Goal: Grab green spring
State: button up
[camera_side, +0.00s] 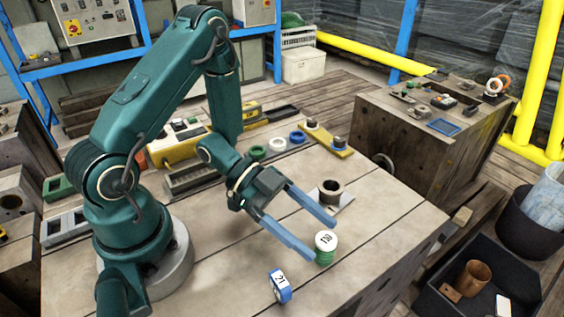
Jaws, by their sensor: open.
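The green spring (324,257) stands upright on the wooden worktop near its front edge, with a white numbered cap (326,241) on top. My gripper (324,239) has two blue fingers spread apart and is open and empty. The finger ends reach to either side of the spring's top, one to its left and one above and behind it in the picture. I cannot tell whether either finger touches it.
A blue ring with a numbered white face (280,286) stands left of the spring. A dark metal bushing (330,190) sits on a small plate behind the fingers. Green (257,153), white (277,145) and blue (297,137) rings lie farther back.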

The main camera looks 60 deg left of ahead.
aim_at(326, 239)
jog(key=shift+x, duration=1.6)
grip_shut()
